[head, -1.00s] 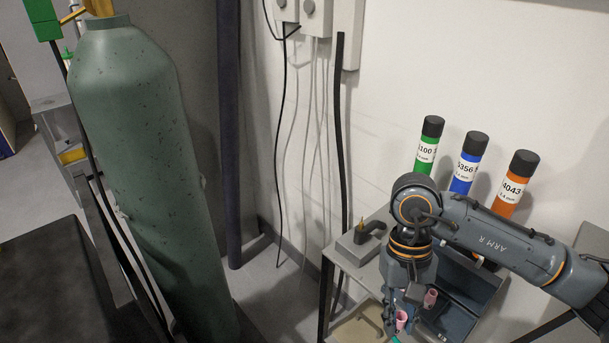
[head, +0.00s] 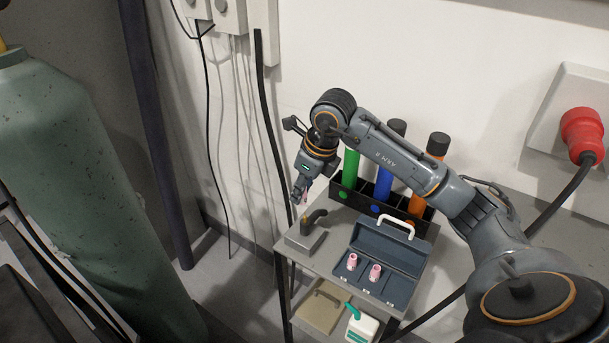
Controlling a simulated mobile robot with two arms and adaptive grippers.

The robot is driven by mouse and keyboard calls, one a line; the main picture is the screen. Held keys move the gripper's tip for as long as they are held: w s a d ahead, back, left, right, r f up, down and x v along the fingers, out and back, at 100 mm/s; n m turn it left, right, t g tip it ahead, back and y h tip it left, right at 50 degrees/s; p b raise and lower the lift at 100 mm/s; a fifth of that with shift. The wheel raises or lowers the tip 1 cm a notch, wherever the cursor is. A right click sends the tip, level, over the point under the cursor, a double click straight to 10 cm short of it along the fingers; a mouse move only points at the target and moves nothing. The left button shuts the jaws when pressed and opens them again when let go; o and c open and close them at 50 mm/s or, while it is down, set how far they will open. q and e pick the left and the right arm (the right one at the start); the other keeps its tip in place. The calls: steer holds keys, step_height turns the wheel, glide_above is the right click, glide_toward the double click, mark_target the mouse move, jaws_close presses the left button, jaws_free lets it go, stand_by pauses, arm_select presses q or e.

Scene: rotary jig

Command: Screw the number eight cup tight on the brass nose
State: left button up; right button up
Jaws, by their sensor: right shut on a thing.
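My right gripper (head: 299,194) is shut on a small pinkish thing (head: 305,197), mostly hidden by the fingers. It looks like a pink cup; no number can be read. The gripper is in the air, above and slightly left of a grey block (head: 305,242) on the table. A small brass-coloured nose (head: 304,219) stands upright at the block, beside a dark curved handle. The held thing is apart from the nose. Two pink cups stand in the open blue-grey case, a left one (head: 352,262) and a right one (head: 375,273). My left gripper is out of view.
The open case (head: 389,251) with a white handle sits on the small grey table (head: 336,230). A black rack with green, blue and orange tubes (head: 350,165) stands behind. A white bottle (head: 361,326) is below. A green gas cylinder (head: 80,160) stands left.

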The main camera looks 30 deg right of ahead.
mark_target(305, 216)
steer(key=shift+w+d+r+m, duration=0.15)
steer(key=shift+d+m, duration=0.2)
steer(key=shift+m, duration=0.1)
steer(key=shift+w+d+r+m, duration=0.15)
steer(key=shift+d+m, duration=0.15)
steer(key=shift+m, duration=0.15)
steer(key=shift+f+b, duration=2.85)
steer(key=shift+f, duration=0.15)
steer(key=shift+f+b, duration=1.4)
steer(key=shift+f, duration=0.05)
